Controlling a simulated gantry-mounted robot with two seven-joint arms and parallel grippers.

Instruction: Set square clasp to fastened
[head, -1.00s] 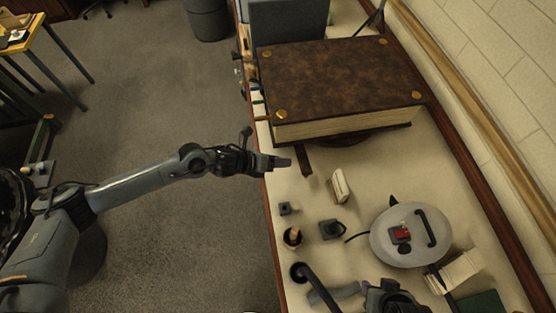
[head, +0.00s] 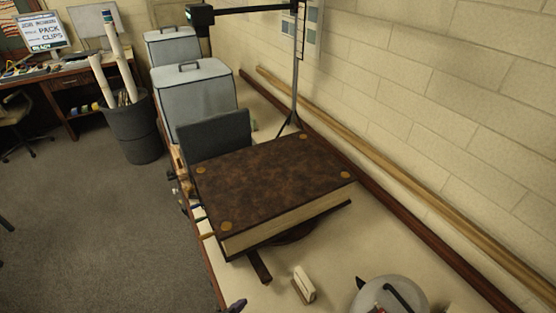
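A large thick book (head: 275,180) with a mottled brown cover lies flat on the bench, raised on a dark support. Its cover has round brass-coloured studs at the corners, and its pale page edges face me. A dark strap (head: 259,266) sticks out from below the book's near edge and lies away from the cover. I cannot make out a square clasp at this size. Only a dark fingertip of my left gripper (head: 237,305) shows at the bottom edge, apart from the strap; its opening cannot be judged. My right gripper is out of view.
A small cream block (head: 304,284) stands near the strap. A round grey device (head: 390,298) with a dark handle is at the bottom right. Grey cases (head: 195,95) and a lamp stand (head: 296,75) are behind the book. A wall bounds the bench's right side.

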